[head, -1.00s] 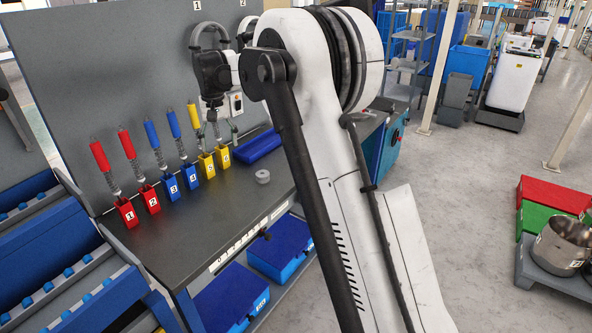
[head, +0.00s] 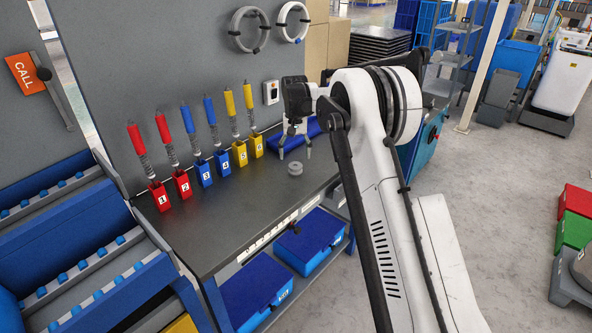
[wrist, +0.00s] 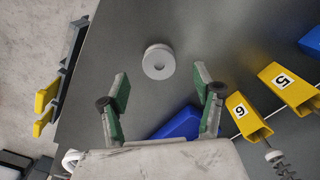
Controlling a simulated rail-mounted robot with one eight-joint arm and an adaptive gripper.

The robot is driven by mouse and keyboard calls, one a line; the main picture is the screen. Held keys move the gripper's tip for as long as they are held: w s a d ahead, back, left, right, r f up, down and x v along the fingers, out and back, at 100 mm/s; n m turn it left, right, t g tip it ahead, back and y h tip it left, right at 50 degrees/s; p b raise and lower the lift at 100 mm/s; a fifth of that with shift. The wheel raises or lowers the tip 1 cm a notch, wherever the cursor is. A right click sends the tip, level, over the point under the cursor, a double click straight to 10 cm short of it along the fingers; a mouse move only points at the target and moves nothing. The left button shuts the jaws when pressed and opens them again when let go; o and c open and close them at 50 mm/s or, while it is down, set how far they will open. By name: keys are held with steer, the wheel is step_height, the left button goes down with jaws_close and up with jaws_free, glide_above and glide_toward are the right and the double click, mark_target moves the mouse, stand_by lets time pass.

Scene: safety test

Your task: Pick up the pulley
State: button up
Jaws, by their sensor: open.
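The pulley (head: 295,169) is a small grey grooved disc with a centre hole, lying on the dark bench top. It also shows in the wrist view (wrist: 158,62), beyond and roughly between my fingertips. My gripper (head: 295,156) is above the bench, near the pulley and pointing down. In the wrist view my gripper (wrist: 162,82) is open and empty, with its two green-padded fingers apart. The pulley is not touched by the fingers in that view.
Several numbered red, blue and yellow holders stand along the bench back, including yellow holder 6 (head: 256,146). A blue tray (head: 300,134) lies behind my gripper. Blue bins (head: 307,240) sit below the bench. The bench top (head: 225,218) in front of the holders is clear.

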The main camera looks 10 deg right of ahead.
mark_target(295, 165)
steer(key=shift+w+d+f, duration=0.1)
steer(key=shift+w+f, duration=0.05)
steer(key=shift+f, duration=1.4)
steer(key=shift+w+d+f, duration=0.1)
steer(key=shift+w+f, duration=0.05)
steer(key=shift+f, duration=1.35)
steer(key=c, duration=1.3)
